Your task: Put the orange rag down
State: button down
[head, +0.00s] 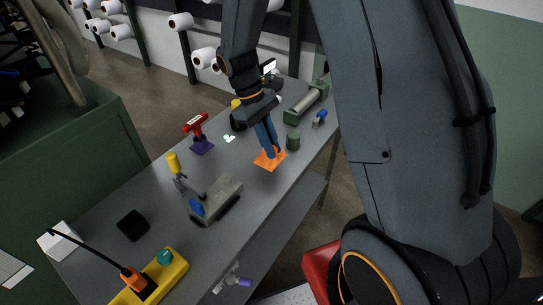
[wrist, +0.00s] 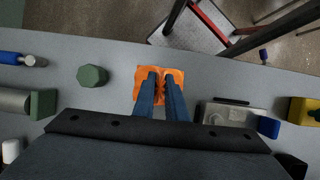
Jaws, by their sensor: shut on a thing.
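The orange rag (head: 270,159) is at the right part of the grey workbench (head: 115,188) in the head view. It also shows in the wrist view (wrist: 142,72), spread flat around and between the fingertips. My gripper (head: 273,153) points down at the rag, its blue fingers shut on it. In the wrist view the fingers (wrist: 160,82) lie close together over the rag's middle. The rag is at or very near the bench top; I cannot tell whether it touches.
A green octagonal piece (wrist: 92,76) stands left of the rag in the wrist view. A grey device with a blue end (wrist: 232,114) lies to the right. A red-topped tool (head: 195,124), a black block (head: 133,225) and a yellow box (head: 172,270) stand on the bench.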

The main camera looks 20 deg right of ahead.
jog(key=shift+f+p, duration=0.6)
jog(key=shift+f, duration=1.7)
jog(key=shift+f, duration=0.1)
jog(key=c, duration=1.8)
grip_release()
jog(key=shift+o, duration=0.2)
jog(key=b+v, duration=0.4)
jog(key=v, duration=0.7)
jog(key=s+d+m+t+y, duration=0.2)
jog(key=s+m+t, duration=0.3)
jog(key=s, duration=0.7)
jog(key=shift+s+d+m+y, duration=0.25)
jog(key=shift+s+m+y, duration=0.15)
jog(key=shift+m, duration=0.7)
jog(key=shift+f, duration=0.1)
